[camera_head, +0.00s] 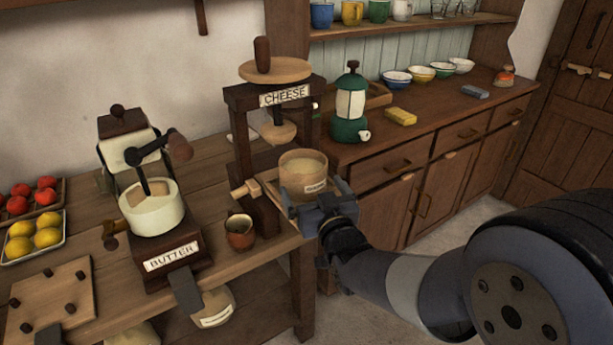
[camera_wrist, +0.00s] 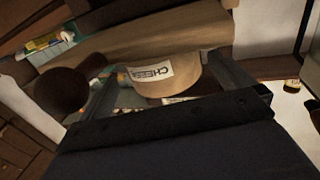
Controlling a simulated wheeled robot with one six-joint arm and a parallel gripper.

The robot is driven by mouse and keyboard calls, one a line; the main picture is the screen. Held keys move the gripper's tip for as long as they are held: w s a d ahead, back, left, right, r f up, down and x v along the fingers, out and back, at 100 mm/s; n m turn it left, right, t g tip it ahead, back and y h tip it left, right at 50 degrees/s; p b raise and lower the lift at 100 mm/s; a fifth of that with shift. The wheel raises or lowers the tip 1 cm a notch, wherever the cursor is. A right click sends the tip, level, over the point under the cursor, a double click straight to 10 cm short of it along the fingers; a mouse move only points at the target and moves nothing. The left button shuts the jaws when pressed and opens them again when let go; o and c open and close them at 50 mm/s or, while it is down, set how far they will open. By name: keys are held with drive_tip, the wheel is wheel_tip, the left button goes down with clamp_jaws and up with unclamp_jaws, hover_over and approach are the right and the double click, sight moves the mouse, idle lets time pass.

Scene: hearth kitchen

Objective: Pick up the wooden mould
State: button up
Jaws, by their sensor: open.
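The wooden mould (camera_head: 303,165) is a round, pale wooden tub with a small label on its side, filled with something pale. It sits at the front right of the cheese press (camera_head: 248,105), upright. In the wrist view the mould (camera_wrist: 165,84) shows its label between my two fingers. My gripper (camera_head: 316,198) is open, with its fingers on either side of the lower part of the mould. I cannot tell whether the fingers touch it. The mould's underside is hidden by my gripper in the head view.
The butter churn (camera_head: 155,215) stands to the left and a small brown cup (camera_head: 239,232) stands close by on the wooden table. Open floor lies to the right of the table.

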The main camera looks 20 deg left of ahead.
sight(297, 161)
drive_tip(key=shift+p+x, duration=0.5)
drive_tip(key=shift+x, duration=2.95)
drive_tip(key=c, duration=1)
drive_tip(key=shift+d+r, duration=0.1)
drive_tip(key=shift+r, duration=0.05)
